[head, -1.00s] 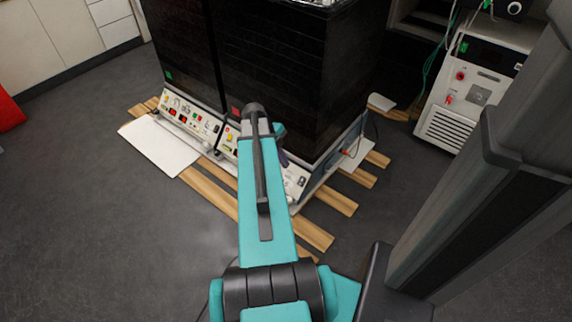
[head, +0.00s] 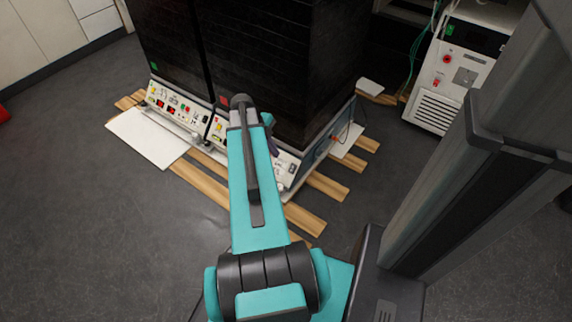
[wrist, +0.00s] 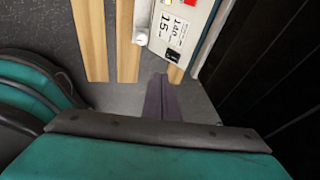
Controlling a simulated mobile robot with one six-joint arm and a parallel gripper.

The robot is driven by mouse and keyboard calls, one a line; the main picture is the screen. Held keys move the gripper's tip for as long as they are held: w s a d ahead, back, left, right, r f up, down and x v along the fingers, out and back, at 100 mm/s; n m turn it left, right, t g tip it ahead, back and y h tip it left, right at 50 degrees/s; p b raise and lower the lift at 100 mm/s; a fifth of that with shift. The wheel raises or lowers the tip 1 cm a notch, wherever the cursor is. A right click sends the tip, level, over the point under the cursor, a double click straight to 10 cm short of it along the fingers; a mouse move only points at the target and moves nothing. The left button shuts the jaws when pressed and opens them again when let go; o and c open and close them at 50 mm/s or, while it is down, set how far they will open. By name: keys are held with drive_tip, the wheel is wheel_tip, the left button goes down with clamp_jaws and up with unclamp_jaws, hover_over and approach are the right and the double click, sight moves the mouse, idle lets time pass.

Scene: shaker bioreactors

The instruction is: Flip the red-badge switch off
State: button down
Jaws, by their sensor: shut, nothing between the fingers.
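Two dark shaker units stand side by side. The right-hand one (head: 280,70) carries a small red badge (head: 224,101) at its lower left, and the left-hand one carries a green badge (head: 153,66). The red-badge unit's pale front panel (head: 286,165) is partly hidden by my arm. In the wrist view its panel end (wrist: 178,30) shows printed digits and a small black part (wrist: 174,57), possibly a switch; its position is unclear. My gripper (wrist: 161,78) is shut and empty, its purple fingers just below that panel end in the picture, apparently apart from it.
Wooden slats (head: 305,218) lie under the units. A white board (head: 148,138) lies on the floor at left. A white device with a red knob (head: 448,75) stands at right. Grey floor is open at front left.

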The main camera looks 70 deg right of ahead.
drive_tip(key=shift+f, duration=0.1)
drive_tip(key=b, duration=0.5)
hover_over(291, 171)
drive_tip(key=w+a, duration=0.2)
wheel_tip(291, 171, down, 11)
drive_tip(key=shift+d+r, duration=0.1)
drive_tip(key=shift+s+d+f+b, duration=0.25)
drive_tip(key=shift+d+f+b, duration=0.15)
drive_tip(key=shift+d+f, duration=0.25)
drive_tip(key=shift+a, duration=0.1)
drive_tip(key=shift+f, duration=0.1)
drive_tip(key=shift+f, duration=0.15)
drive_tip(key=shift+r+p, duration=0.55)
drive_tip(key=shift+r, duration=0.25)
